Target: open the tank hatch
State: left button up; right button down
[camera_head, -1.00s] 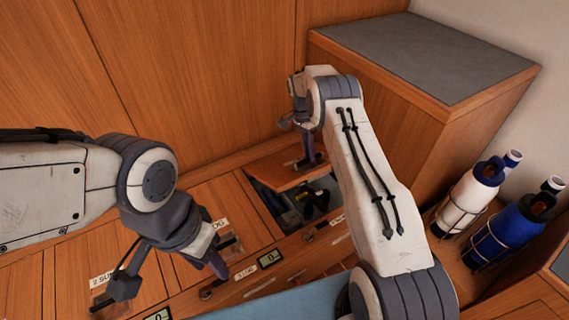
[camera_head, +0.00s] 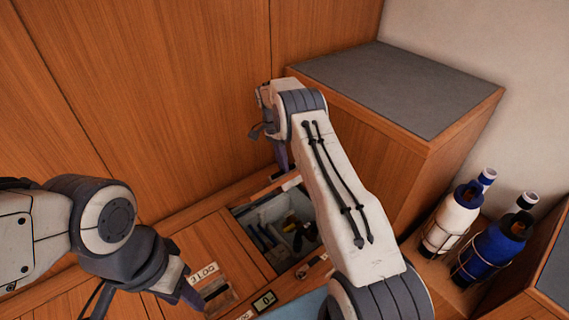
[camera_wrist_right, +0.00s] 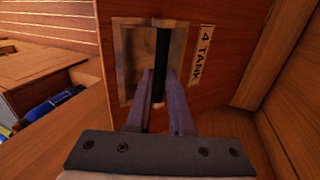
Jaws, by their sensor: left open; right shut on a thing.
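The tank hatch (camera_wrist_right: 226,42), a brown wooden panel labelled "4 TANK" (camera_wrist_right: 203,55), fills the middle of the right wrist view. My right gripper (camera_wrist_right: 158,88) is shut on its dark bar handle (camera_wrist_right: 162,50), which spans a recess. In the head view my right gripper (camera_head: 281,158) is at the back of the opening, partly hidden by my arm. The hatch stands steeply raised there, seen nearly edge-on. The tank compartment (camera_head: 262,216) below is exposed, with dark and yellow items inside. My left gripper (camera_head: 190,296) is open and empty over the neighbouring panels.
A panel labelled "LOG" (camera_head: 203,272) and a small display (camera_head: 264,301) lie left of and in front of the opening. A grey-topped wooden cabinet (camera_head: 400,84) stands to the right. A white bottle (camera_head: 447,222) and a blue bottle (camera_head: 486,252) stand beside it.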

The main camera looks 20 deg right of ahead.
jog(key=shift+w+a+f, duration=0.25)
jog(key=shift+w+f, duration=0.1)
jog(key=shift+f, duration=0.05)
jog(key=c, duration=1.1)
grip_release()
jog(key=shift+o, duration=1.4)
jog(key=shift+w+a+f, duration=0.1)
jog(key=shift+w+f, duration=0.05)
jog(key=shift+f, duration=0.05)
jog(key=shift+r, duration=0.15)
jog(key=shift+d+r, duration=0.1)
jog(key=shift+d, duration=0.1)
jog(key=p+v, duration=0.4)
jog(key=v, duration=0.6)
jog(key=shift+s+r+p, duration=0.25)
jog(key=shift+r+p, duration=0.05)
jog(key=shift+p, duration=0.1)
